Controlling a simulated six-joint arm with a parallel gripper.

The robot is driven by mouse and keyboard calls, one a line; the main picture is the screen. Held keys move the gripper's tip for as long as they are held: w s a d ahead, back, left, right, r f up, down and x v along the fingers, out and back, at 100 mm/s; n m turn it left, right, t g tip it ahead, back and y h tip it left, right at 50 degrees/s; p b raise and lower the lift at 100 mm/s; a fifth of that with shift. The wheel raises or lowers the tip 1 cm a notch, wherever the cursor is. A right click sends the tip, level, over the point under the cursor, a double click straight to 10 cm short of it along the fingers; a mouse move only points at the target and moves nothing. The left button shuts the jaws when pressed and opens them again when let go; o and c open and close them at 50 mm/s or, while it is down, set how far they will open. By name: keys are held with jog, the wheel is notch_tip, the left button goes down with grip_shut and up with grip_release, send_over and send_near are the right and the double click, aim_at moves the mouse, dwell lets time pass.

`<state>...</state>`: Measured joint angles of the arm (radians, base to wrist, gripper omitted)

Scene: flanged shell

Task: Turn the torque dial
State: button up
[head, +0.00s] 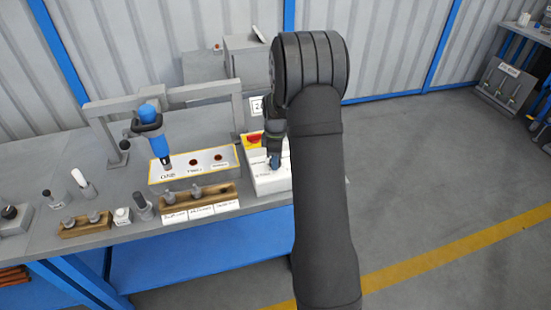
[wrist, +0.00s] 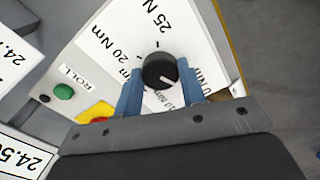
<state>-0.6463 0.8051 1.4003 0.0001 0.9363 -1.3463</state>
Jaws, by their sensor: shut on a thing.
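The torque dial (wrist: 159,68) is a round black knob with a short white pointer mark, on a white panel in the wrist view. The mark faces the lower right of that picture. Labels reading "20 Nm" and a cut-off "25 N" sit around it, with others partly hidden. My gripper (wrist: 158,88) has its two blue fingers on either side of the dial and is shut on it. In the head view my gripper (head: 274,160) is over the white control box (head: 266,182), and my arm hides the dial and part of the box.
A green button (wrist: 64,91) marked "ROLL" and a red button on yellow (wrist: 99,114) are on the panel near my gripper. Left of the box, a blue tool (head: 155,140) hangs above a yellow-edged tray (head: 205,176). Wooden racks (head: 200,198) stand in front.

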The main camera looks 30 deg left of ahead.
jog(key=m, duration=0.8)
jog(key=shift+m, duration=0.4)
jog(key=m, duration=0.4)
jog(key=shift+m, duration=0.3)
jog(key=m, duration=1.2)
jog(key=shift+r+m, duration=0.1)
jog(key=shift+m, duration=0.2)
jog(key=m, duration=0.4)
jog(key=shift+m, duration=2.2)
